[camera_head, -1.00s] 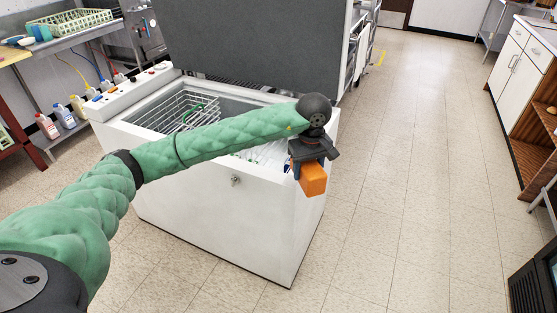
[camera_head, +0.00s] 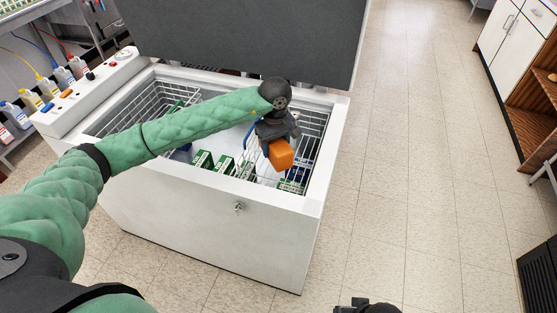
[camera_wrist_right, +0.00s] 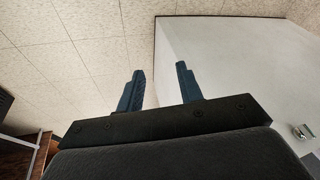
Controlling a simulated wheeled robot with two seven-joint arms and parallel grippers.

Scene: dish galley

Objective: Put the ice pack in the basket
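My left gripper (camera_head: 273,133) is shut on an orange block-shaped pack (camera_head: 280,154), which looks like the ice pack. It holds the pack above the right part of the open white chest freezer (camera_head: 200,215). A wire basket (camera_head: 312,125) hangs inside the freezer at the right, behind and below the pack, partly hidden by it. Another wire basket (camera_head: 150,108) is at the left end, partly behind my green arm. My right gripper (camera_wrist_right: 160,80) is open and empty in the right wrist view, beside the freezer's white outer wall (camera_wrist_right: 235,70).
Several green-and-white boxes (camera_head: 203,160) lie in the freezer between the baskets. The raised grey lid (camera_head: 240,35) stands behind. Bottles (camera_head: 62,76) stand at the left. Cabinets (camera_head: 515,60) are at the right, with clear tiled floor (camera_head: 410,170) between.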

